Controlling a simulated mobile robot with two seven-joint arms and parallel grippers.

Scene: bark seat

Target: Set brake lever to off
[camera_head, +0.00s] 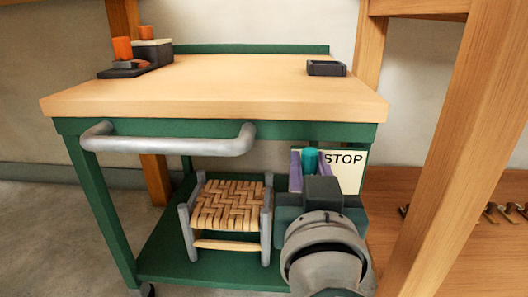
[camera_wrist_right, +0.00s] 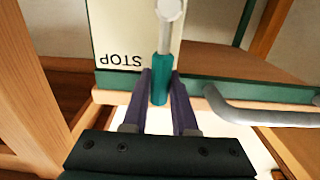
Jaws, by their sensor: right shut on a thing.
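The brake lever (camera_head: 310,156) shows as a teal grip in front of a white STOP plate (camera_head: 347,159) at the right side of the cart. In the right wrist view the lever's teal grip (camera_wrist_right: 161,68) is joined to a grey rod, and the STOP lettering (camera_wrist_right: 124,61) is upside down. My right gripper (camera_head: 310,166) has its purple fingers on either side of the teal grip and is shut on it. My wrist hides the lever's lower part in the head view. My left gripper is not in view.
The green cart has a wooden top (camera_head: 230,85) and a grey push handle (camera_head: 170,140). A small woven stool (camera_head: 228,205) stands on its lower shelf. A black tray (camera_head: 326,68) and orange-topped items (camera_head: 122,48) are on top. A wooden post (camera_head: 455,150) stands close on the right.

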